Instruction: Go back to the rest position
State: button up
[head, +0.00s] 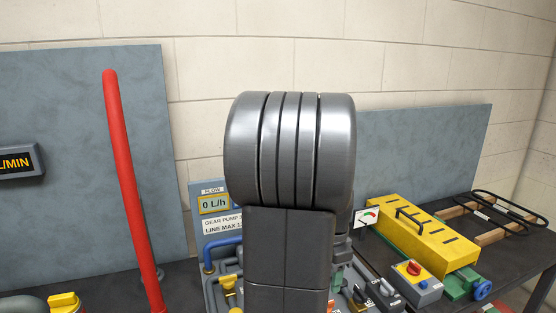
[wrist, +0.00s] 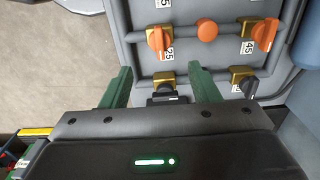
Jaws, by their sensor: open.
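My gripper (wrist: 163,88) shows in the wrist view with two green fingers spread apart and nothing between them that I can see held. It is in front of a grey panel (wrist: 190,57) with orange and black handles. A black-handled valve (wrist: 162,83) on a brass body sits beyond the gap between the fingers. Whether the fingers touch the panel I cannot tell. In the head view my own dark arm link fills the middle and hides the gripper and much of the bench behind it.
In the head view a red pipe (head: 131,185) rises at left. A yellow box (head: 425,235) and a grey switch box (head: 416,284) with a red knob stand at right on the dark bench. A flow display (head: 213,204) stands behind my arm. Blue-grey boards back the bench.

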notch_tip(320, 180, down, 10)
jog(key=shift+f, duration=0.25)
jog(key=n+p, duration=0.1)
jog(key=n, duration=0.4)
jog(key=n+p, duration=0.1)
jog(key=n, duration=0.3)
jog(key=shift+n, duration=0.3)
jog(key=n+p, duration=0.1)
jog(key=n, duration=0.3)
jog(key=shift+n+p, duration=1)
jog(key=shift+n, duration=1.2)
